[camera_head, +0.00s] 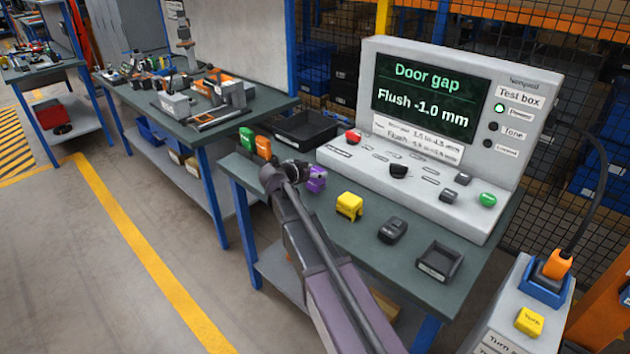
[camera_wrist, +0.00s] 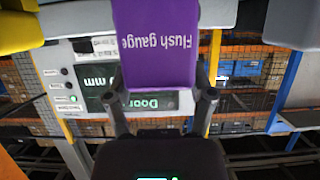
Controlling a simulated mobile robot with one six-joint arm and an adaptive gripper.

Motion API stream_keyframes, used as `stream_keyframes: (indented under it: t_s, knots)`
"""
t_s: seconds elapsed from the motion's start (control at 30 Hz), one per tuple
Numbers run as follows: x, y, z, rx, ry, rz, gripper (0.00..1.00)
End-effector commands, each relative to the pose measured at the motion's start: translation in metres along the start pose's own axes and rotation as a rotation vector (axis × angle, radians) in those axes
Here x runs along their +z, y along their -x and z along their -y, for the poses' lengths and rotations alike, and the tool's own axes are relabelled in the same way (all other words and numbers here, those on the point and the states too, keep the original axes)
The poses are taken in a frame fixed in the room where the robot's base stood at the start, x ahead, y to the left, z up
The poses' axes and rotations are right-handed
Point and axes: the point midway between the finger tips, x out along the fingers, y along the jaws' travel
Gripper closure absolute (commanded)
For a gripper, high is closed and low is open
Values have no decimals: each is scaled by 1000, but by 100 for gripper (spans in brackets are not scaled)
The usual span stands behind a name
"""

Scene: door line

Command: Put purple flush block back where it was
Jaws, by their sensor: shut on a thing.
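The purple flush block (camera_head: 317,179) is at the end of my arm, over the left part of the test bench (camera_head: 320,222) in the head view. In the wrist view the purple block (camera_wrist: 157,45), lettered "Flush gauge", fills the top middle. My gripper (camera_wrist: 161,95) is shut on it, one finger on each side. In the head view my gripper (camera_head: 300,173) is partly hidden behind my own arm, and I cannot tell whether the block touches the bench top. The test box (camera_head: 345,158) display reads "Door gap" and "Flush -1.0 mm".
Green (camera_head: 247,138) and orange (camera_head: 263,147) blocks stand at the bench's left end beside a black tray (camera_head: 325,135). A yellow block (camera_head: 350,205), a dark device (camera_head: 393,230) and a small dark tray (camera_head: 423,266) line the front. Bare bench shows between them.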

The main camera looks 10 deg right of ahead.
Motion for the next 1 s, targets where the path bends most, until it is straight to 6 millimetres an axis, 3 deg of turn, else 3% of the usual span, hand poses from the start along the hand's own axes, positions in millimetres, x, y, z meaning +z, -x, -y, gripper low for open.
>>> stream_keyframes:
  t_s: [0.23, 0.8, 0.83, 0.9, 1.0]
  knots:
    - [21, -8, 0, 0, 0, -1, 89]
    - [25, -9, 0, -1, 1, -1, 89]
    - [24, -9, 0, -1, 1, 0, 23]
    - [24, -9, 0, -1, 0, 0, 3]
    - [24, -9, 0, -1, 1, 0, 0]
